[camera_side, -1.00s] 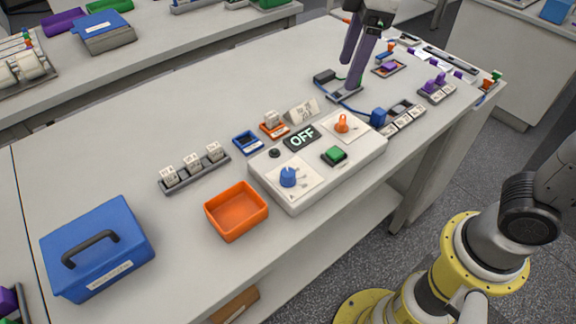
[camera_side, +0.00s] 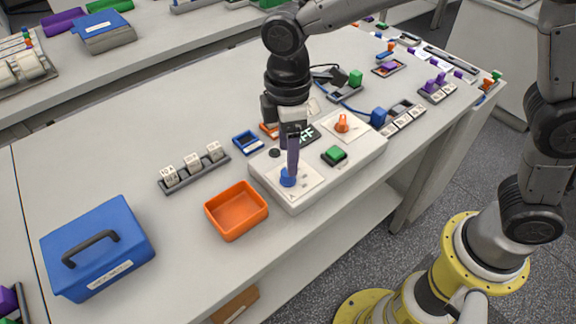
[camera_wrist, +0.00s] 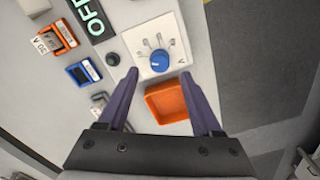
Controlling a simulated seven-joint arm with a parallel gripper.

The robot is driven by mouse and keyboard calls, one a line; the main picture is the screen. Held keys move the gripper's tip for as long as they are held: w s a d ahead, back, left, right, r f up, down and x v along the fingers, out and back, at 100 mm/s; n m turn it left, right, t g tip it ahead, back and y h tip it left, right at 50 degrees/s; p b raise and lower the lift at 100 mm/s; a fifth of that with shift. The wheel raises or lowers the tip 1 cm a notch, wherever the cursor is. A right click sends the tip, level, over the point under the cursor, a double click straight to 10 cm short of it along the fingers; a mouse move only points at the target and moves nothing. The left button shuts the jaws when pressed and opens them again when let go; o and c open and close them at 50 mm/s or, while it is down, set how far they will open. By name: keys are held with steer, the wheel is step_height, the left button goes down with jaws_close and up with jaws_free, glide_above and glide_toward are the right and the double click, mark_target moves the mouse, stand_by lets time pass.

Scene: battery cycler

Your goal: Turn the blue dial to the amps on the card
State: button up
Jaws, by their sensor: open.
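The blue dial (camera_side: 288,178) sits on a white plate (camera_side: 309,186) at the near left corner of the light grey cycler box (camera_side: 309,205). In the wrist view the blue dial (camera_wrist: 160,60) lies on its marked plate, ahead of and between my fingertips. My gripper (camera_side: 291,170) points down just over the dial in the side view and partly hides it. In the wrist view my gripper (camera_wrist: 170,78) is open with nothing between its fingers. A small card stands behind the box, mostly hidden by my arm; its writing cannot be read.
The box also carries an orange dial (camera_side: 342,123), a green button (camera_side: 334,155) and an OFF display (camera_wrist: 93,14). An orange tray (camera_side: 237,212) stands close to the box's left. A rack of white blocks (camera_side: 194,170) and a blue case (camera_side: 97,247) stand farther left.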

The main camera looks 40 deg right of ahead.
steer(key=shift+f, duration=2.6)
jaws_close()
